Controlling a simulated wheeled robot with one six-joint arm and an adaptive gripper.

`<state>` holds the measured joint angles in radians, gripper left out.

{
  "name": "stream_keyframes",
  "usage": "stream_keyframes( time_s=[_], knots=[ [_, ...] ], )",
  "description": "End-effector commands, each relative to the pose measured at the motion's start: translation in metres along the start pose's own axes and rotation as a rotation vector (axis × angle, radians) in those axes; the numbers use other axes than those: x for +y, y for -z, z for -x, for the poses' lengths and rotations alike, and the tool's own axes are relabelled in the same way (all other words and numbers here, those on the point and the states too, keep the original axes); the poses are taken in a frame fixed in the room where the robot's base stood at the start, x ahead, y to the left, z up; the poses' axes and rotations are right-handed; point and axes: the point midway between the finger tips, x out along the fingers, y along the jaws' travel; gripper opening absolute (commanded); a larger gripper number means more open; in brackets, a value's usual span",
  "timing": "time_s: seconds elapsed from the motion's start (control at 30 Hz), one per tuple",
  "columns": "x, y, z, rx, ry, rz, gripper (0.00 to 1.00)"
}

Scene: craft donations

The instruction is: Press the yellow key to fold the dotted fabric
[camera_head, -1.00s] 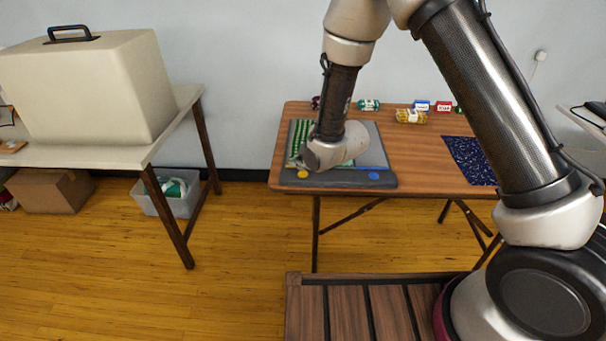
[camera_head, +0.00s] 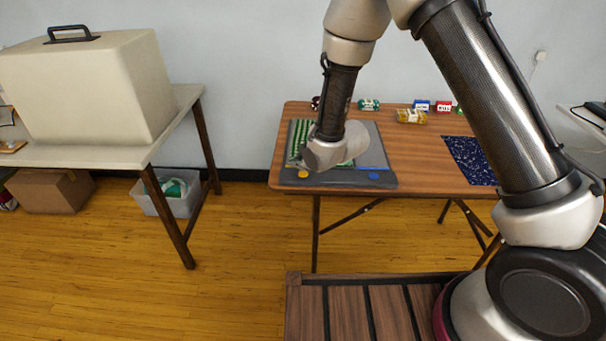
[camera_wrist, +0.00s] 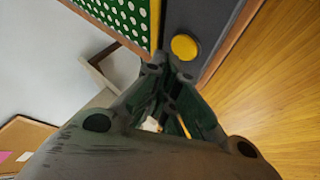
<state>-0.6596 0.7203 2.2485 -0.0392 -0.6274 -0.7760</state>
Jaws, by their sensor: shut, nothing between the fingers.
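The yellow key (camera_head: 303,174) is a round button on the front left edge of a dark grey folding board (camera_head: 340,183). It also shows in the wrist view (camera_wrist: 184,46), just beyond my fingertips. The green fabric with white dots (camera_head: 300,132) lies flat on the board's left part, behind the key; its corner shows in the wrist view (camera_wrist: 112,14). My gripper (camera_wrist: 168,68) is shut and empty, close to the key. I cannot tell whether it touches the key. In the head view my wrist hides the fingertips and part of the fabric.
A blue key (camera_head: 374,176) sits at the board's front right. Navy speckled fabric (camera_head: 466,158) lies on the table's right side. Yellow packs (camera_head: 411,116) and small boxes stand at the back. A sewing machine case (camera_head: 90,85) stands on the left table.

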Motion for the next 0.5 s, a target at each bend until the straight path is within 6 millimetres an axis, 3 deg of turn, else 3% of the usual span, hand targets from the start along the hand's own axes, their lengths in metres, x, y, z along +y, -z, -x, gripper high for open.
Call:
stream_keyframes(
  time_s=[0.5],
  knots=[
    [-0.0042,-0.0041,-0.0058,0.0,0.0,0.0,0.0]
  ],
)
